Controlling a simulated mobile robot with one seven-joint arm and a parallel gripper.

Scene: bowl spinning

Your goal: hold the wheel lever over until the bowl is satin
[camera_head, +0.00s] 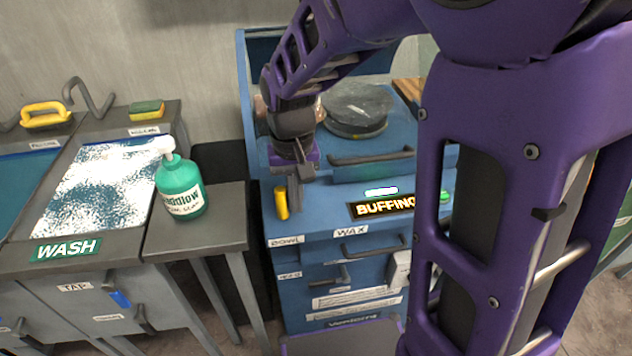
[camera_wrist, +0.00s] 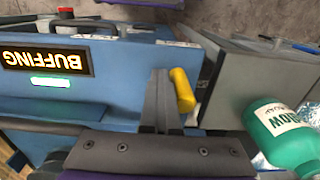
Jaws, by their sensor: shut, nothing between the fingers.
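The wheel lever has a yellow handle (camera_head: 281,203) on the left front of the blue buffing bench (camera_head: 330,200). The handle also shows in the wrist view (camera_wrist: 182,90), close beside the fingertips. My gripper (camera_head: 294,195) is shut and empty, just right of the handle in the head view. In the wrist view my gripper (camera_wrist: 160,95) is at the handle's left; I cannot tell whether they touch. A lit sign (camera_head: 383,206) reads BUFFING, with a green bar (camera_head: 381,191) above it.
A green soap bottle (camera_head: 182,186) stands on a grey side table (camera_head: 215,225) to the left. A foamy wash basin (camera_head: 100,185), a sponge (camera_head: 146,110) and a tap (camera_head: 88,97) lie further left. Drawers labelled BOWL and WAX front the bench.

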